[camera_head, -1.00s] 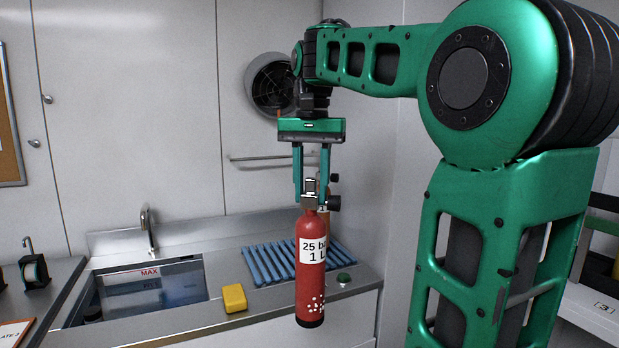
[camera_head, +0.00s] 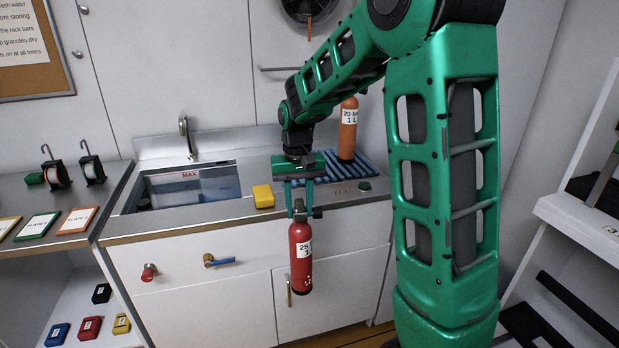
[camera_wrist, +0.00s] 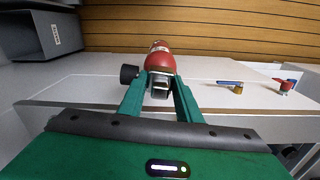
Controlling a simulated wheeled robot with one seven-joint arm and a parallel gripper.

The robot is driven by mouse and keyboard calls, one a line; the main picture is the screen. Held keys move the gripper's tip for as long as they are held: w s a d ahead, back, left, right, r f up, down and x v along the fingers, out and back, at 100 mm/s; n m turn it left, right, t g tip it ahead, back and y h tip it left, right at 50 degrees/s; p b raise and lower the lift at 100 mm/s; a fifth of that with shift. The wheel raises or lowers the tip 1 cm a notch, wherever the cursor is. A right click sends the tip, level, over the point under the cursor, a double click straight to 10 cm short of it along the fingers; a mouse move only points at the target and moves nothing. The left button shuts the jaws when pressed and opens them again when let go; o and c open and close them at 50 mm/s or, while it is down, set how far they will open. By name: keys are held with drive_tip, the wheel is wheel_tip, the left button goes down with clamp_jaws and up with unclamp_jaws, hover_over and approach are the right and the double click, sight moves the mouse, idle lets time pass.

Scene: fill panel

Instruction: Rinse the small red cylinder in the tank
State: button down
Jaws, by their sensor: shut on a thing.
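My gripper (camera_head: 301,200) is shut on the valve at the top of the small red cylinder (camera_head: 301,262). The cylinder hangs upright in front of the counter's cabinet face, its label partly showing. In the wrist view the red cylinder (camera_wrist: 160,57) sits beyond the two green fingers, with a black knob at its left. The tank (camera_head: 190,188) is a sink-like basin set in the counter, with a MAX line and what looks like water inside. It lies to the left of and behind my gripper.
A yellow block (camera_head: 263,196) lies between the tank and the blue rack (camera_head: 345,172). An orange cylinder (camera_head: 348,130) stands on the rack. A tap (camera_head: 187,135) rises behind the tank. A red knob (camera_head: 149,272) and a blue-handled valve (camera_head: 219,261) stick out of the counter front.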

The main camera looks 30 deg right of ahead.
drive_tip(key=w+a+f+n, duration=0.1)
drive_tip(key=f+n, duration=0.1)
drive_tip(key=f, duration=0.8)
drive_tip(key=w+a+f+n, duration=0.1)
drive_tip(key=a+f+n, duration=0.1)
drive_tip(key=f, duration=0.8)
drive_tip(key=shift+w+a, duration=0.2)
drive_tip(key=shift+s, duration=0.1)
